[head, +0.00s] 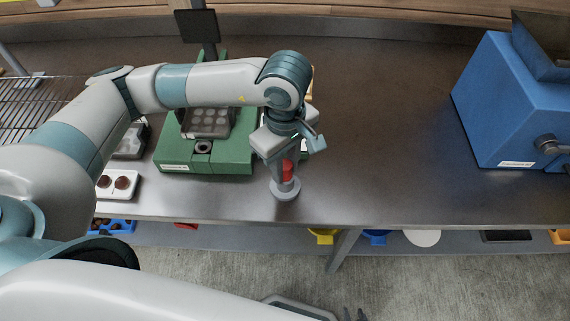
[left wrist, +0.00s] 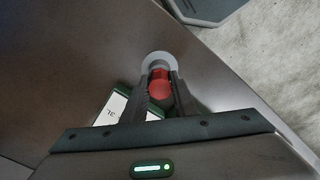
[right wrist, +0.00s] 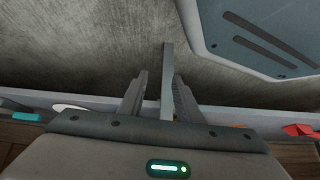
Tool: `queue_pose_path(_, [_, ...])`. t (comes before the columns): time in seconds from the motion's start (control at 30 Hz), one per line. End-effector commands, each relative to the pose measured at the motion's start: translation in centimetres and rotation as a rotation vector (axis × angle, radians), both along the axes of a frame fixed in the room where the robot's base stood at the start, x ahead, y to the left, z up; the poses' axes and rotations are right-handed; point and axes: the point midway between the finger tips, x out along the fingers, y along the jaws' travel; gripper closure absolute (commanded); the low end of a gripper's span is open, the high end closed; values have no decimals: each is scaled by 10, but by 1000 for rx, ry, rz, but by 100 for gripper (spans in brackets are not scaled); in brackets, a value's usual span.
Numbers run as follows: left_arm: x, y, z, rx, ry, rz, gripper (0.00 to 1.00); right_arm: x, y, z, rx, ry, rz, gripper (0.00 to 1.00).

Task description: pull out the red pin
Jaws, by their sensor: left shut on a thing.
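The red pin (head: 288,170) stands upright in a round grey base (head: 285,190) near the front edge of the metal table. My left gripper (head: 284,172) points down with its fingers on either side of the pin. In the left wrist view the pin's red round top (left wrist: 161,90) sits between the two fingers, which are shut on it. The grey base (left wrist: 158,59) shows just beyond the fingertips.
A green fixture (head: 180,155) stands left of the pin, with a small white tray (head: 118,186) holding brown pieces farther left. A blue machine (head: 505,105) stands at the right. The table between is clear. A table leg (right wrist: 167,75) rises beyond my right fingers.

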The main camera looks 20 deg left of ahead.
Motion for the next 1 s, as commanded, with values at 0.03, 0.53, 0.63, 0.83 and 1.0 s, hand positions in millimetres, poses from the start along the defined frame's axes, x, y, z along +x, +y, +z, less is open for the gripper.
queue_pose_path(0.03, [0,0,0,0,0,0,99,1,1,0,1,-3,0,69])
queue_pose_path(0.53, [0,0,-3,0,0,0,99,10,4,4,8,-26,0,69])
queue_pose_path(0.63, [0,0,-4,0,0,0,99,11,5,5,10,-30,0,69])
queue_pose_path(0.83, [0,0,-5,0,0,0,99,15,7,8,13,-41,1,69])
queue_pose_path(1.0, [0,0,-6,0,0,0,99,19,8,10,17,-51,0,69])
